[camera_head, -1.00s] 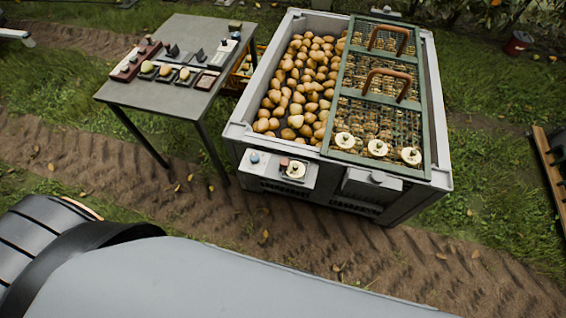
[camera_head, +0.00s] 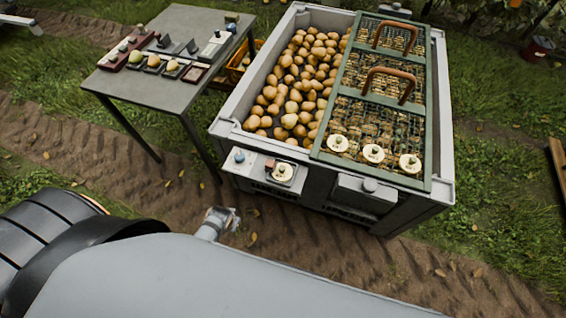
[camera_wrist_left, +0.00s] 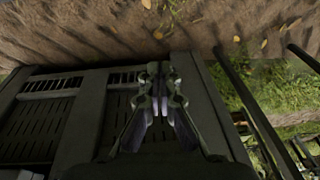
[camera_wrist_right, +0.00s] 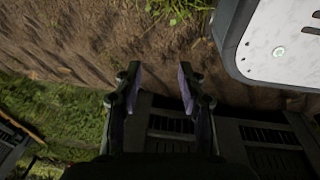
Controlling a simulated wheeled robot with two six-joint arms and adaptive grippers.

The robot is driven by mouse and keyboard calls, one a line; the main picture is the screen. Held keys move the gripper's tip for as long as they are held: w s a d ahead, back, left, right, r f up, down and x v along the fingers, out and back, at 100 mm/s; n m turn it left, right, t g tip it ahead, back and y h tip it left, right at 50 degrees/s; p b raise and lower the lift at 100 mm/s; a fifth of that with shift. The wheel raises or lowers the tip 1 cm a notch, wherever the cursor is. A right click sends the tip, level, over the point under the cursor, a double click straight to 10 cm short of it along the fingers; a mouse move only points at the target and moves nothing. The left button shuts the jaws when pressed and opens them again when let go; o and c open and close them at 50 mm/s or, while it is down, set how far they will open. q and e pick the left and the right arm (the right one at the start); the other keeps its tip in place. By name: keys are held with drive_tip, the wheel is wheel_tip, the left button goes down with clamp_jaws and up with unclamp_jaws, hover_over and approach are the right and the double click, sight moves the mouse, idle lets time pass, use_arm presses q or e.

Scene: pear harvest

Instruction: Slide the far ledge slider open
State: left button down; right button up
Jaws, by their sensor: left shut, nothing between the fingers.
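A small pale fitting with a knob (camera_head: 396,8) sits on the far rim of the grey pear bin (camera_head: 229,121). It may be the far ledge slider; it is too small to tell its position. My left gripper (camera_wrist_left: 160,98) is shut and empty beside the bin's dark slatted wall (camera_wrist_left: 50,125) in the left wrist view. My right gripper (camera_wrist_right: 153,72) is open and empty, over soil near dark slatted panels. In the head view neither gripper's fingers can be clearly made out.
A green mesh lid (camera_head: 441,90) with two brown handles covers the bin's right part. A control panel (camera_head: 244,165) with a dial is on its near wall. A grey table (camera_head: 150,88) with small devices stands left. Rutted soil lies before the bin.

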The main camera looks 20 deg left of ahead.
use_arm(q)
drive_tip(key=w+d+r+b, duration=0.1)
drive_tip(key=w+r+b, duration=0.25)
drive_tip(key=r, duration=0.55)
wheel_tip(320, 180, up, 14)
drive_tip(key=m+g+h+b, duration=0.2)
drive_tip(key=m+h, duration=0.3)
drive_tip(key=m, duration=1.3)
hover_over(271, 167)
drive_tip(key=w+a, duration=0.2)
drive_tip(key=shift+s+d, duration=0.1)
drive_tip(key=shift+s, duration=0.1)
use_arm(e)
drive_tip(key=s+a+f, duration=0.3)
drive_tip(key=s+f, duration=0.1)
drive_tip(key=f, duration=0.2)
drive_tip(key=shift+f, duration=0.35)
use_arm(q)
drive_tip(key=b+x, duration=0.1)
drive_tip(key=x, duration=0.9)
drive_tip(key=shift+s, duration=0.15)
use_arm(e)
drive_tip(key=shift+w+d+f, duration=0.15)
drive_tip(key=shift+d+f, duration=0.1)
drive_tip(key=shift+f, duration=0.35)
